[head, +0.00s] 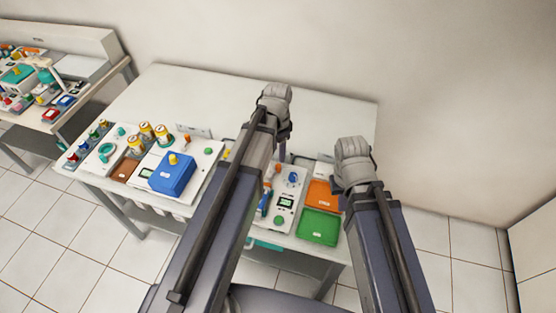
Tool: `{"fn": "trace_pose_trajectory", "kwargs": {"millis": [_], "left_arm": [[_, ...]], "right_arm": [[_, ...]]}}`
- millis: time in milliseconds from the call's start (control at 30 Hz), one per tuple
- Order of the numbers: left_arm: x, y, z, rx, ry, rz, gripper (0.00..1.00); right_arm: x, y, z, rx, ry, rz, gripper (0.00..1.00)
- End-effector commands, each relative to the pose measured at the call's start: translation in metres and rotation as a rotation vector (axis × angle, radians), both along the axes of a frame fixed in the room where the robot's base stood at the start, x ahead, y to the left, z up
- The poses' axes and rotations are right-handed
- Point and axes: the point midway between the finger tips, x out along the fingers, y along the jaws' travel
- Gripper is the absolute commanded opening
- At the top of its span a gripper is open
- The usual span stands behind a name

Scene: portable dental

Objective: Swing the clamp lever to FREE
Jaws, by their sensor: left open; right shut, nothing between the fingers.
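I cannot make out the clamp lever or its FREE mark for sure. On the right control panel (285,215) a blue, handle-like part (265,202) and a blue round knob (292,178) show between my arms; the parts are too small to read. My two arms reach forward over the table. Their grey joints show at the far ends, but no fingertips of either gripper can be seen; the arms hide part of the panel and table.
The white table (330,105) is clear at the back. A blue box (172,173) and yellow-topped jars (146,130) stand left. An orange tray (322,183) and green tray (319,227) lie right. A second cluttered table (95,85) is far left, against the wall.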

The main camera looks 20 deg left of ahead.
Motion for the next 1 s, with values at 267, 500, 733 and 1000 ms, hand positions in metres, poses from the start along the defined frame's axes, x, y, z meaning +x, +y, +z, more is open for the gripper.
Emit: {"fn": "trace_pose_trajectory", "kwargs": {"millis": [267,500,733,1000], "left_arm": [[0.0,0.0,-0.016,0.0,0.0,0.002,0.55],[0.0,0.0,-0.045,0.0,0.0,0.002,0.55],[0.0,0.0,-0.072,0.0,0.0,0.002,0.55],[0.0,0.0,-0.078,0.0,0.0,0.003,0.55]], "right_arm": [[0.0,0.0,-0.016,0.0,0.0,0.0,0.0],[0.0,0.0,-0.045,0.0,0.0,0.0,0.0],[0.0,0.0,-0.072,0.0,0.0,0.0,0.0],[0.0,0.0,-0.078,0.0,0.0,0.0,0.0]]}}
